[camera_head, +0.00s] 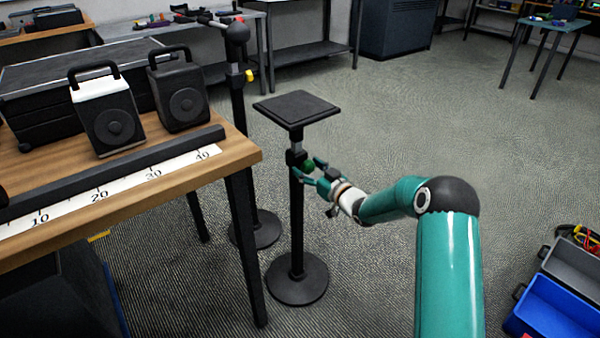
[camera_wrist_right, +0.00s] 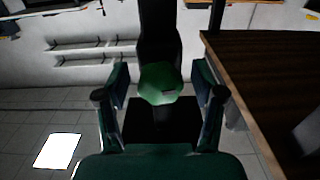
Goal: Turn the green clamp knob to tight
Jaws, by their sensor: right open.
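The green clamp knob (camera_head: 308,166) sits on the collar of a black stand (camera_head: 297,215) with a square top plate (camera_head: 296,107) and a round base. My right gripper (camera_head: 312,171) is open, with its fingers at the knob. In the right wrist view the green knob (camera_wrist_right: 161,84) shows between the two spread fingers of my right gripper (camera_wrist_right: 161,98), with a gap visible on each side. A small dark mark shows on the knob's face. The knob's tightness cannot be told. My left gripper is not in view.
A second pole stand (camera_head: 238,130) is close behind. A blue bin (camera_head: 556,308) is at lower right. Floor behind my right arm is clear.

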